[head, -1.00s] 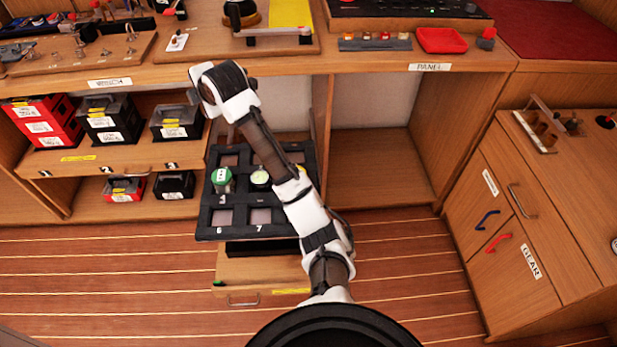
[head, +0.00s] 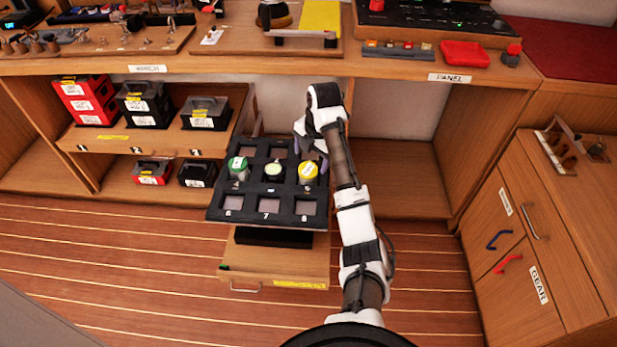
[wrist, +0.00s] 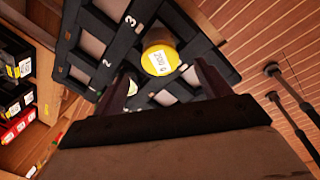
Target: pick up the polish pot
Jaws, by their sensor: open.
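Three round pots sit in the middle row of a black compartment tray (head: 241,215). One has a green lid (head: 237,163), one a pale lid (head: 273,171), and one a yellow lid (head: 308,170). I cannot read their labels well enough to tell which is the polish pot. My gripper (head: 311,156) is open above the yellow-lidded pot. In the wrist view this pot (wrist: 159,59) shows between the fingertips of my gripper (wrist: 168,76), apart from both. The pale-lidded pot (wrist: 132,88) is partly hidden by the left finger there.
The tray stands over an open drawer (head: 275,262) beneath the workbench. Black and red boxes (head: 145,104) fill the shelves to its left. The bench edge (head: 300,66) overhangs behind my gripper. An empty wooden bay (head: 400,180) is to the right.

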